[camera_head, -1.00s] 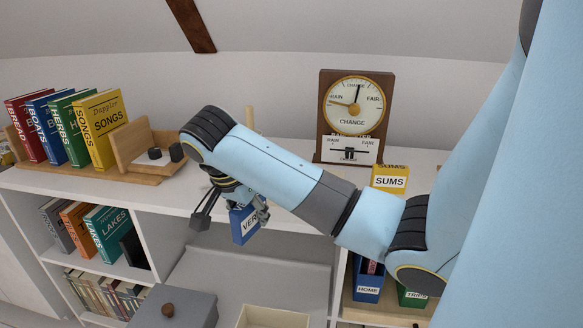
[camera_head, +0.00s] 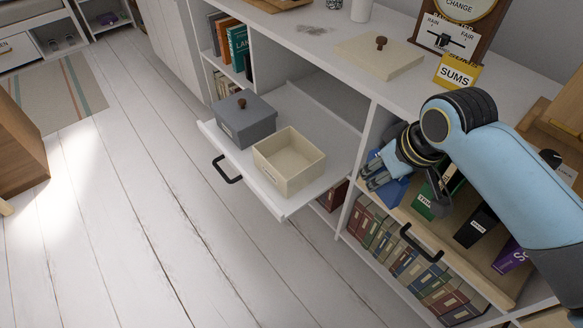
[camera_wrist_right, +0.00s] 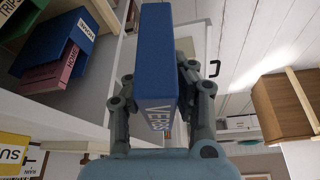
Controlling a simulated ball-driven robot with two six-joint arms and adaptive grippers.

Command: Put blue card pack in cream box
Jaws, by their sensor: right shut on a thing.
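The blue card pack (camera_wrist_right: 157,50), with white lettering starting "VER", is held by my right gripper (camera_wrist_right: 158,75), whose fingers close on both its sides in the wrist view. In the head view my right gripper (camera_head: 380,172) is in front of the shelf opening, right of the cream box; the pack is hard to tell there from the blue behind it. The cream box (camera_head: 300,183) stands open and looks empty on the pulled-out white board. Its likely lid, a cream slab with a brown knob (camera_head: 381,56), lies on the desk top. My left gripper is out of view.
A grey lidded box (camera_head: 247,122) stands beside the cream box on the white pull-out board (camera_head: 320,185). A green case (camera_head: 424,204) and other cases fill the shelf by my gripper. A yellow SUMS case (camera_head: 457,74) stands on the desk top.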

